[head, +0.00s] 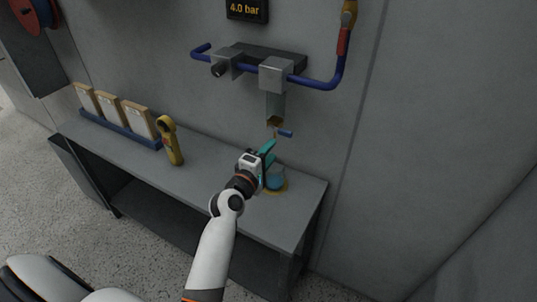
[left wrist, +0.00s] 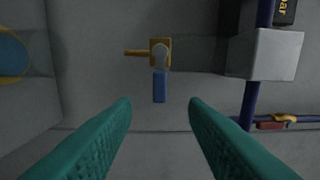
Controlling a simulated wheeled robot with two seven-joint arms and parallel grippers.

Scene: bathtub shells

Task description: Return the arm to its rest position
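My left gripper (head: 268,150) is over the right end of the bench, just below a small valve with a blue lever (head: 285,133). In the left wrist view its two teal fingers (left wrist: 160,104) are apart with nothing between them. The valve's brass body (left wrist: 160,50) and blue lever (left wrist: 160,87) show ahead of the gap between the fingertips, apart from them. In the head view the gripper and wrist partly cover a blue round object (head: 276,178) on the bench. My right gripper is in neither view.
The grey bench (head: 215,175) carries a yellow handheld tool (head: 170,140) and a blue rack (head: 118,130) of boxes at left. A blue pipe (head: 318,83) with grey blocks runs along the wall above. A display (head: 247,10) reads 4.0 bar. The bench's middle is clear.

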